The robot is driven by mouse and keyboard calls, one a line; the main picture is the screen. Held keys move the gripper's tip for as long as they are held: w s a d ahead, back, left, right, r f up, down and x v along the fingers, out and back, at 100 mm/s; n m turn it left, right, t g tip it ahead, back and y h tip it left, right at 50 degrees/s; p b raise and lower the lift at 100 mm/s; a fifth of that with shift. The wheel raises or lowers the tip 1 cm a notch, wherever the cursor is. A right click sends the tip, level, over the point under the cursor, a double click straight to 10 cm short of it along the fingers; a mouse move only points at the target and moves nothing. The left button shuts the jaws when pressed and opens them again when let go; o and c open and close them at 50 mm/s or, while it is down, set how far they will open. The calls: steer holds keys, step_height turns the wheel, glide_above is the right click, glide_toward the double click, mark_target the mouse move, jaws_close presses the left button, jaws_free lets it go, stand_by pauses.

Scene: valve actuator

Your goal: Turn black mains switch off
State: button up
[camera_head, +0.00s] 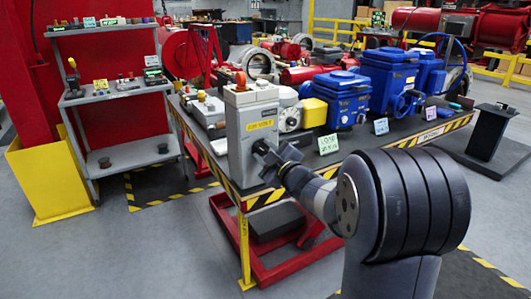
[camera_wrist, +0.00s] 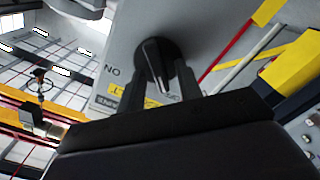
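The black mains switch (camera_wrist: 154,62) is a round rotary knob with a raised bar, on the face of a grey box. In the wrist view its bar points nearly up and down in the picture, leaning slightly. The letters "NO" show left of it. My gripper (camera_wrist: 157,82) has one dark finger on each side of the bar, standing apart with some space between them. Contact with the knob cannot be made out. In the head view my gripper (camera_head: 275,160) is at the lower front of the grey box (camera_head: 252,130), and it hides the switch.
The box stands at the near corner of a workbench with a striped edge (camera_head: 265,199). Blue valve actuators (camera_head: 340,95) and a yellow-capped unit (camera_head: 313,112) stand to its right. A grey shelf (camera_head: 122,91) is at left. Floor in front is clear.

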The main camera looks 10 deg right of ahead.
steer(key=v, duration=1)
steer(key=shift+s+d, duration=0.15)
steer(key=shift+s, duration=0.25)
steer(key=shift+w, duration=0.1)
steer(key=x, duration=1.1)
steer(key=shift+r+m+p, duration=0.15)
steer(key=shift+m+p, duration=0.15)
steer(key=shift+p, duration=0.35)
steer(key=shift+m+p, duration=0.35)
steer(key=shift+m, duration=0.05)
steer(key=shift+f, duration=0.2)
